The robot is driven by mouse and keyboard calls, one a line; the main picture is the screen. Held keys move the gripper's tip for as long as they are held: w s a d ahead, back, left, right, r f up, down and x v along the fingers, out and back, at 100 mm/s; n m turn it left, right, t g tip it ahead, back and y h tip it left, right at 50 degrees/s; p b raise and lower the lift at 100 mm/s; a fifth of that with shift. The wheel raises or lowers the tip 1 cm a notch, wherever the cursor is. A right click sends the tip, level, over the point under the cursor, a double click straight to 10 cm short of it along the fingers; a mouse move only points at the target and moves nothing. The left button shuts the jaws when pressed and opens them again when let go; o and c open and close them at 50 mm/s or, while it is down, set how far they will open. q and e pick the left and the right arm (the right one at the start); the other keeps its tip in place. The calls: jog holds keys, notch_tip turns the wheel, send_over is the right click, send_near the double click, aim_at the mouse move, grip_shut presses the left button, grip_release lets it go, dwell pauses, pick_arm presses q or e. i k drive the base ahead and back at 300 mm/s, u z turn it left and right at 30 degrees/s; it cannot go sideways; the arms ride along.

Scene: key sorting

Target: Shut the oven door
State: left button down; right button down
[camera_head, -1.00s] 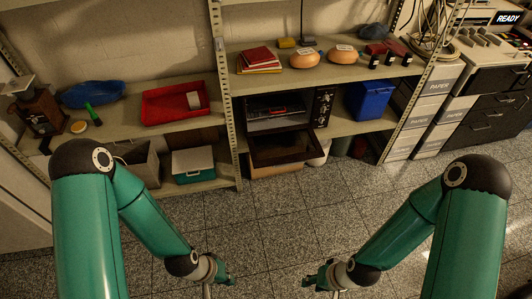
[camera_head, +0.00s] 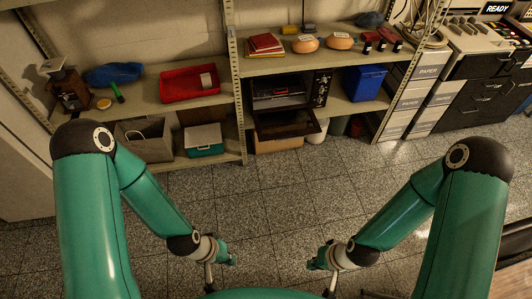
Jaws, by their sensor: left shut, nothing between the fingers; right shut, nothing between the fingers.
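The dark oven (camera_head: 321,88) stands on the middle shelf of the right-hand rack. Its door (camera_head: 288,124) is open, folded down and reaching out past the shelf's front edge. The oven's inside shows, with a rack or tray (camera_head: 280,90) in it. My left gripper (camera_head: 229,262) is shut and empty, low over the floor, well in front of the shelves. My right gripper (camera_head: 312,265) is shut and empty, also low over the floor, to the right of the left one. Neither gripper touches the oven.
A blue bin (camera_head: 364,84) stands right of the oven. A red tray (camera_head: 190,84) lies on the left rack, beyond the metal upright (camera_head: 236,88). Paper boxes (camera_head: 415,97) are stacked at the right. The speckled floor (camera_head: 275,195) before the shelves is clear.

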aim_at(275, 124)
jog(key=z, duration=0.55)
jog(key=i, duration=1.2)
jog(key=u, duration=1.55)
jog(key=i, duration=0.6)
jog(key=z, duration=0.15)
jog(key=k, duration=0.55)
jog(key=u, duration=0.15)
